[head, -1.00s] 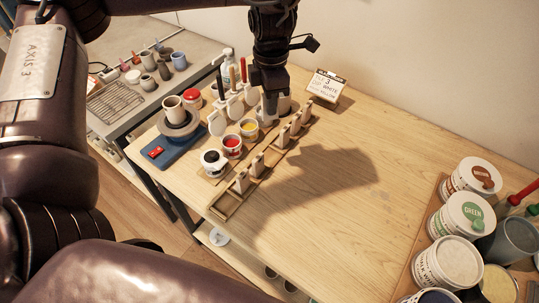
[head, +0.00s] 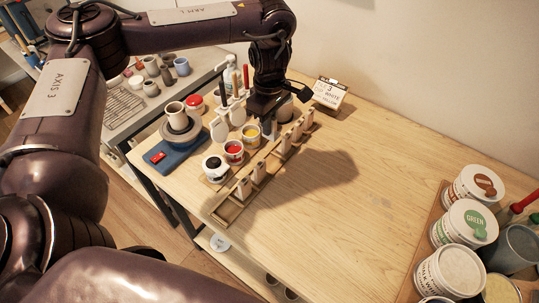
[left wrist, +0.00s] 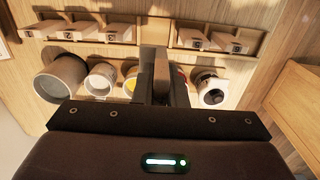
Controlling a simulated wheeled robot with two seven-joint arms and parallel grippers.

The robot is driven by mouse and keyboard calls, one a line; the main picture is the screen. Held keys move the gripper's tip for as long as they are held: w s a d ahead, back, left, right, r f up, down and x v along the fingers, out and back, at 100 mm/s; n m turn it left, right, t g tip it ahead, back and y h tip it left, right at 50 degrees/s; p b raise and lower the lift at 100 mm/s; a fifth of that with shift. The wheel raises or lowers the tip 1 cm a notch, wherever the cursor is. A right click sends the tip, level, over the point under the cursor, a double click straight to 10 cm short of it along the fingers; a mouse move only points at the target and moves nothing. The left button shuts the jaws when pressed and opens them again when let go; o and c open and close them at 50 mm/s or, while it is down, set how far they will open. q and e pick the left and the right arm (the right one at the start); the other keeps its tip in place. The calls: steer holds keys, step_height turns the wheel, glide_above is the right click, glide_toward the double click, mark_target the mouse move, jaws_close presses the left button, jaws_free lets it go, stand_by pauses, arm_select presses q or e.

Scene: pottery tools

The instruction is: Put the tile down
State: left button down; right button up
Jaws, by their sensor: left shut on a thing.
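My left gripper (head: 268,128) points down beside the long wooden rack (head: 230,212). In the left wrist view its fingers (left wrist: 160,84) are shut on a narrow brownish tile (left wrist: 161,68), seen almost edge-on. Several pale, numbered tiles stand in the rack (left wrist: 148,33), on both sides of a gap in line with the held tile. I cannot tell whether the held tile touches the rack. In the head view the gripper and arm largely hide it. My right gripper is in neither view.
Pots of black (head: 215,167), red (head: 234,151) and yellow (head: 251,134) glaze stand close beside the rack. A sign card (head: 329,93) is behind. A blue-based wheel (head: 176,150) stands left, lidded tubs (head: 470,221) right. The table's middle is clear.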

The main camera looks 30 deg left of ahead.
mark_target(269, 138)
arm_select(q)
step_height(269, 138, down, 6)
steer(key=shift+f+b, duration=0.15)
steer(key=shift+b, duration=0.2)
steer(key=shift+f, duration=0.25)
step_height(269, 138, down, 5)
steer(key=shift+f+p, duration=0.1)
steer(key=shift+p, duration=0.85)
steer(key=shift+f+b, duration=0.2)
steer(key=shift+b, duration=0.1)
steer(key=c, duration=1.5)
jaws_free()
steer(key=shift+r, duration=0.15)
